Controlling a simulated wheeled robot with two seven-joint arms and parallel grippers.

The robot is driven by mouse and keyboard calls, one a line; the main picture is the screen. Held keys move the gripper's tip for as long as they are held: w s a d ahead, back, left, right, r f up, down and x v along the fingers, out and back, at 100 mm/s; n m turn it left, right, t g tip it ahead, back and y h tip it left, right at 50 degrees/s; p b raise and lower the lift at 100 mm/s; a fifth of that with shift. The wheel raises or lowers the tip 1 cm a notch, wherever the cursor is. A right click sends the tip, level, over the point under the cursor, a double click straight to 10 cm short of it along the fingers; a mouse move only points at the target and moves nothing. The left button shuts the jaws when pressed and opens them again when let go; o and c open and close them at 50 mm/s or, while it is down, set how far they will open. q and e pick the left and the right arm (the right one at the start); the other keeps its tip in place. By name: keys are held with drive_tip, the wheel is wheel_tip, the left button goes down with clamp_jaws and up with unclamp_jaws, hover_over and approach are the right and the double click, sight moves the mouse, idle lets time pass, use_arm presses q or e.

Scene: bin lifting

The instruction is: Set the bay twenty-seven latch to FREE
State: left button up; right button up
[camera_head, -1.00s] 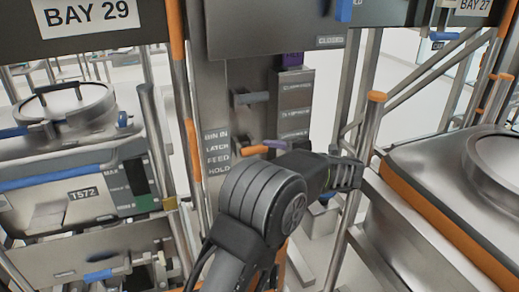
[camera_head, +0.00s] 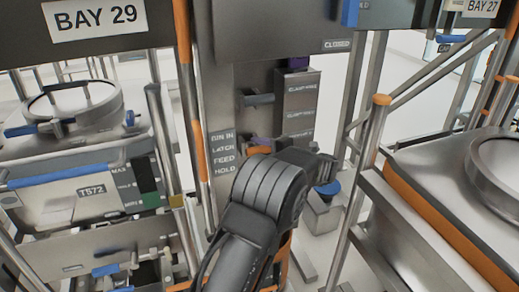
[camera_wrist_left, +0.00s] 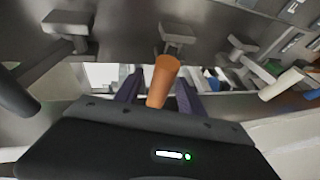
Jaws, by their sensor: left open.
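The BAY 27 sign (camera_head: 481,7) is at the top right of the head view. A lever with an orange grip (camera_head: 259,149) sticks out of the grey post beside the lettering BIN IN, LATCH, FEED, HOLD. I cannot tell which bay this post serves. My left gripper (camera_wrist_left: 160,76) is open in the left wrist view. An orange cylindrical grip (camera_wrist_left: 163,80) shows between its two dark purple fingers; I cannot tell whether they touch it. In the head view my own left wrist hides the gripper's fingers. My right gripper is not in view.
A grey lever (camera_head: 258,98) sits above the orange grip. A BAY 29 sign (camera_head: 96,16) and a bin marked T572 (camera_head: 90,194) are at left. An orange-edged bin (camera_head: 440,215) stands at right. Metal rails flank my arm closely.

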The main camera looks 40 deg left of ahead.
use_arm(q)
drive_tip(key=shift+c, duration=0.6)
clamp_jaws()
idle(0.8)
